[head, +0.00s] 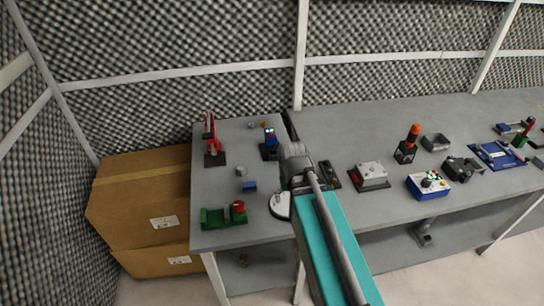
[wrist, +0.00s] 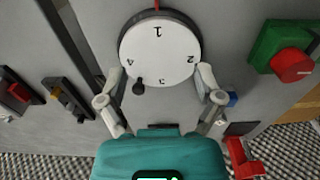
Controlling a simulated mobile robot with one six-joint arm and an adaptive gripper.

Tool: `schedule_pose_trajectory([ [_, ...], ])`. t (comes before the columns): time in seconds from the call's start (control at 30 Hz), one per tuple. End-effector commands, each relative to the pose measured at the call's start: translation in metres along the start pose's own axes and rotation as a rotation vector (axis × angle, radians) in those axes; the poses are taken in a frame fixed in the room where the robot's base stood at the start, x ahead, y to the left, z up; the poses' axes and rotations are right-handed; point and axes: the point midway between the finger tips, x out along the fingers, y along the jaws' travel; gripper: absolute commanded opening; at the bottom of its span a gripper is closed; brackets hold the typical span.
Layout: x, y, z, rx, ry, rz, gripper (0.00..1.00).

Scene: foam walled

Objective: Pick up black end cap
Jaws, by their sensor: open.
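A round white dial (wrist: 160,50) with numbers and a dark rim lies on the grey table in the wrist view. It also shows in the head view (head: 279,206), partly hidden by my arm. A small black piece (wrist: 138,87), which looks like the black end cap, stands on the dial's near edge beside the number 3. My gripper (wrist: 160,76) is open, with its two fingers spread on either side of the dial's near part. The black piece lies between the fingers, closer to the left one, and no finger visibly grips it. In the head view my arm hides the piece.
A green fixture with a red knob (wrist: 291,65) stands right of the dial. A red toggle clamp (head: 213,142) and a blue block (head: 249,186) are on the same table. A grey box fixture (head: 371,175) stands right of my arm. Cardboard boxes (head: 140,205) stand at left.

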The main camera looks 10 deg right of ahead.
Motion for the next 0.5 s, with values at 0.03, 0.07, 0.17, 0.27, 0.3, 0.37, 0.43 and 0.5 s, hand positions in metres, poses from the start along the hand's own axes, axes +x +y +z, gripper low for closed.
schedule_pose_trajectory([
  [0.03,-0.006,0.000,-0.016,-0.001,0.017,0.000,0.91],
  [0.07,-0.008,0.002,-0.026,-0.004,0.031,0.000,0.91],
  [0.17,-0.019,0.008,-0.064,-0.009,0.089,0.000,0.91],
  [0.27,-0.031,0.007,-0.110,-0.010,0.161,-0.001,0.91],
  [0.3,-0.037,0.006,-0.129,-0.010,0.191,-0.001,0.91],
  [0.37,-0.044,0.006,-0.155,-0.011,0.235,-0.002,0.91],
  [0.43,-0.052,0.005,-0.182,-0.011,0.282,-0.002,0.91],
  [0.5,-0.058,0.004,-0.202,-0.012,0.319,-0.003,0.91],
])
